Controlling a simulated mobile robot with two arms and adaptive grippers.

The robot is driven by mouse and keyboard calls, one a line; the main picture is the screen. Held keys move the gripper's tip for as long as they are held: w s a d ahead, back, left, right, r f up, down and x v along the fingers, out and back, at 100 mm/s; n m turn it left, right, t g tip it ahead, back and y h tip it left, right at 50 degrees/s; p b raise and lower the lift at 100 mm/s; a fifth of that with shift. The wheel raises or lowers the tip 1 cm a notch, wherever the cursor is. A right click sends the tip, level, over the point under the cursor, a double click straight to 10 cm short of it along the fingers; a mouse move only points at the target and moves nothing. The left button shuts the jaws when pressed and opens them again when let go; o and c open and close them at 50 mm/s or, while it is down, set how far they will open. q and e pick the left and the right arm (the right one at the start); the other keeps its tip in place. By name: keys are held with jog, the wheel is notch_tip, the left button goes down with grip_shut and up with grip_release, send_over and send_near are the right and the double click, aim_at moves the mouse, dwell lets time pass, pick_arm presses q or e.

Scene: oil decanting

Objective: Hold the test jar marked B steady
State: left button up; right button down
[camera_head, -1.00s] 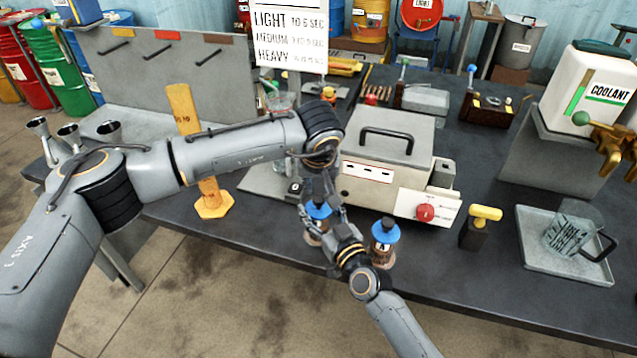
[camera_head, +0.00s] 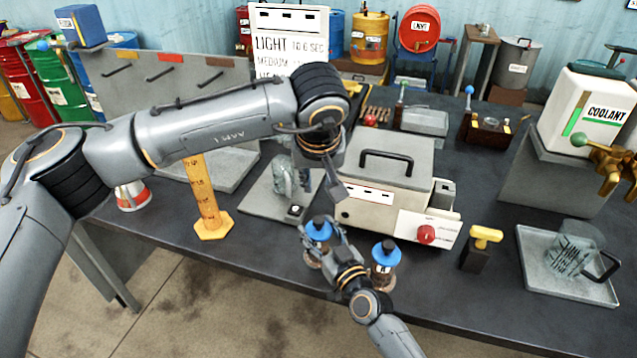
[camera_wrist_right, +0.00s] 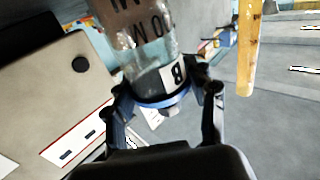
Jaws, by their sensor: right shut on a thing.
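The test jar marked B, with a blue cap (camera_head: 319,229), stands near the front edge of the bench. My right gripper (camera_head: 322,242) is shut on this jar, with a finger on each side; the fingers also show in the right wrist view (camera_wrist_right: 166,103). My left gripper (camera_head: 337,188) is above and behind the jar, apart from it, beside the grey box. Its fingers are seen edge-on, so I cannot tell whether they are open. Much of the jar's body is hidden by my right gripper.
A second blue-capped jar (camera_head: 384,264), marked A, stands just right of my right gripper. A grey box (camera_head: 388,190) with a red knob is behind. A yellow gauge (camera_head: 203,200) and a glass vessel (camera_head: 287,178) stand to the left. A tray (camera_head: 535,265) holds a jug at right.

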jog(key=shift+c, duration=1.9)
grip_release()
